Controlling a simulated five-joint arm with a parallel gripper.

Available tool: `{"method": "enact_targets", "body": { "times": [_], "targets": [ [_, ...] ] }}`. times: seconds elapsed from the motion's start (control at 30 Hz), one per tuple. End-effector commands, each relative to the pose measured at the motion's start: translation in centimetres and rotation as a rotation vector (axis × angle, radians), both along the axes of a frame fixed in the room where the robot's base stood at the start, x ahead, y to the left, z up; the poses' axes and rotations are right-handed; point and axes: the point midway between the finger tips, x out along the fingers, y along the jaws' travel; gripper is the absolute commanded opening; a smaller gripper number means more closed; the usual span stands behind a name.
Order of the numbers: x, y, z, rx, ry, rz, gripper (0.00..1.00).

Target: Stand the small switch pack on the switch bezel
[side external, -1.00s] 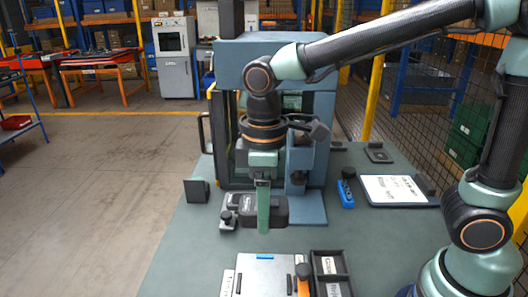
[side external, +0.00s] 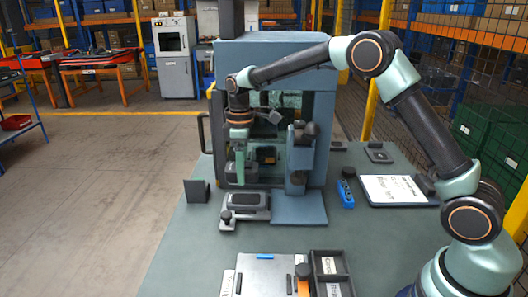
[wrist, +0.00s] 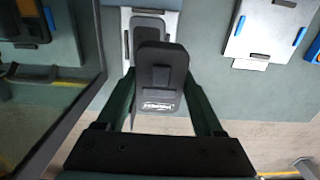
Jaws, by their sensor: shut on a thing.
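My gripper (side external: 239,180) is shut on a black pack with a pale label, which I take for the small switch pack. In the wrist view the pack (wrist: 158,72) sits between the two green fingers. In the side view the near finger hides much of it. It is held in the air in front of the blue-grey cabinet's opening. A light grey plate with a dark rounded pad (side external: 247,200) and a knob lies below on the bench, apart from the pack. I cannot tell for sure which part is the switch bezel.
The blue-grey cabinet (side external: 281,50) stands close behind my gripper, with a post and bracket (side external: 298,175) to the right. A small dark block (side external: 196,191) is at left. A blue tool (side external: 346,190) and white sheet (side external: 393,189) lie right. A plate and tray (side external: 330,268) are in front.

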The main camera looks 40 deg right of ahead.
Motion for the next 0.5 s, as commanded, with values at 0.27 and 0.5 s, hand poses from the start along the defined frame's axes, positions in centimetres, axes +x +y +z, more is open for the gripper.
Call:
{"method": "enact_targets", "body": {
  "times": [0.27,0.5],
  "targets": [
    [1.6,-2.3,-1.9,0.000,-0.001,-0.001,0.12],
    [1.6,-2.3,-3.7,0.000,0.001,0.000,0.12]
  ]
}}
